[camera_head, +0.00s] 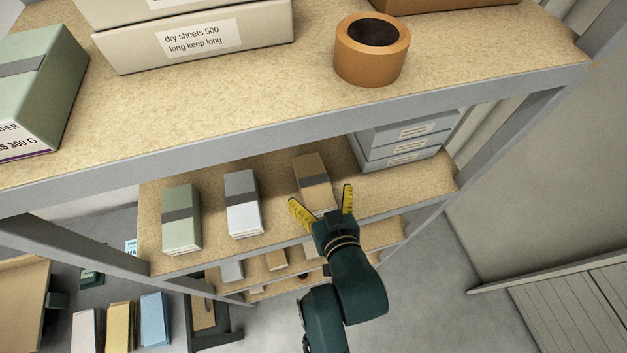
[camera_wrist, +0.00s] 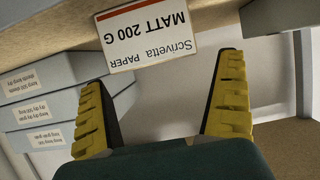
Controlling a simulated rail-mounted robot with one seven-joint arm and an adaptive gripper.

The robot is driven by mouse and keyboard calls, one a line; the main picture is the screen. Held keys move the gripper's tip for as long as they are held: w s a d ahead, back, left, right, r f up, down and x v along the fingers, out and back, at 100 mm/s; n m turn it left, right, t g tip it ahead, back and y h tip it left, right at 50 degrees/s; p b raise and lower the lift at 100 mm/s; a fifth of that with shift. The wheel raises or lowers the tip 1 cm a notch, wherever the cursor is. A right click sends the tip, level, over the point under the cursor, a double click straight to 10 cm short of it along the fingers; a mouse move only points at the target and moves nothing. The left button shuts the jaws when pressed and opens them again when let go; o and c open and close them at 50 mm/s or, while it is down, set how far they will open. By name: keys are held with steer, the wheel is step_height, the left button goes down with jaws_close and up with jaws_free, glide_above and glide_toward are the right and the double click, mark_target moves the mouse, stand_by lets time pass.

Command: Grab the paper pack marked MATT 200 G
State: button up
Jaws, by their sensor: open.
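The MATT 200 G paper pack (camera_head: 312,171) is a tan block with a grey band, lying on the middle shelf right of a white pack. Its white label (camera_wrist: 147,35) shows upside down in the wrist view, reading "Scrivetta PAPER MATT 200 G". My gripper (camera_head: 321,195) has two yellow fingers spread apart at the front of this pack, and nothing is between them. In the wrist view my gripper (camera_wrist: 162,75) has the label beyond the fingertips and above their middle. The pack's near end is partly hidden by my gripper in the head view.
On the same shelf (camera_head: 280,222) stand a white pack (camera_head: 242,203), a green pack (camera_head: 181,220) and a stack of grey boxes (camera_head: 405,138) at the right.

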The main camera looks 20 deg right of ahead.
mark_target(314, 180)
steer(key=x, duration=0.1)
steer(key=p+x, duration=0.1)
steer(key=x, duration=0.3)
steer(key=shift+w+r, duration=0.1)
steer(key=shift+r, duration=0.2)
steer(key=shift+w+f, duration=0.3)
steer(key=shift+w, duration=0.1)
steer(key=c, duration=1.2)
steer(key=shift+c, duration=0.2)
